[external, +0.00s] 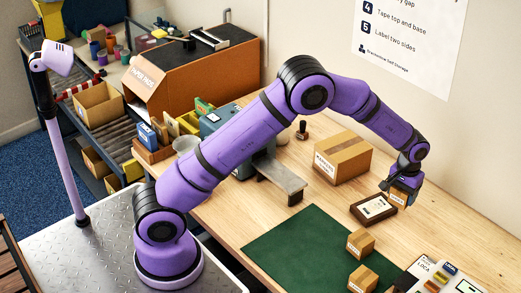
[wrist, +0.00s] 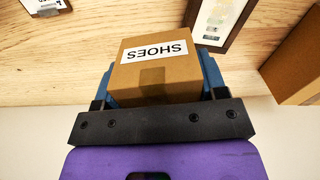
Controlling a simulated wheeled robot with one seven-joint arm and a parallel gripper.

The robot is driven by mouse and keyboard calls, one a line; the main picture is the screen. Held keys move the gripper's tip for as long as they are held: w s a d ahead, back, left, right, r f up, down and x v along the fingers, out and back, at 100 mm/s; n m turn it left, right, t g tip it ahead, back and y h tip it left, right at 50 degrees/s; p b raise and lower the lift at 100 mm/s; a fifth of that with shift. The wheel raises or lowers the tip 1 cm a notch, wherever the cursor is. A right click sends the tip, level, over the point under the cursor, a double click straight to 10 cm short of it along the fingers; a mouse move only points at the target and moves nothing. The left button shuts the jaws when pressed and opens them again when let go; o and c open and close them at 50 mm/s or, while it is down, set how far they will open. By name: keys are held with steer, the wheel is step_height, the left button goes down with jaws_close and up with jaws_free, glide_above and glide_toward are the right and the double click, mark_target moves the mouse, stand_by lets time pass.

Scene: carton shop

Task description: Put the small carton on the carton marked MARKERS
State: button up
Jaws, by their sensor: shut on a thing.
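My gripper (external: 404,188) is shut on a small brown carton (wrist: 156,66), with a blue finger on each side of it. Its white label reads SHOES, upside down in the wrist view. In the external view the held carton (external: 398,198) hangs above the right part of the wooden table, near a dark-framed card.
The framed card (external: 373,208) lies close below my gripper and shows in the wrist view (wrist: 218,18). The green mat (external: 300,248) is mostly bare. A grey metal stand (external: 280,181) is left of the larger carton. Papers and small items (external: 435,278) lie front right.

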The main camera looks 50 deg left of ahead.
steer(key=s+a+r, duration=0.1)
steer(key=s+a, duration=0.1)
steer(key=a, duration=0.8)
steer(key=s+a+r+m, duration=0.1)
steer(key=s+a+r, duration=0.15)
steer(key=a, duration=0.85)
steer(key=s+a, duration=0.3)
steer(key=a, duration=0.7)
glide_above(344, 146)
steer(key=shift+w+f, duration=0.15)
steer(key=shift+f, duration=0.45)
steer(key=shift+a+f, duration=0.1)
steer(key=shift+f, duration=1.6)
steer(key=shift+f, duration=0.1)
steer(key=o, duration=1)
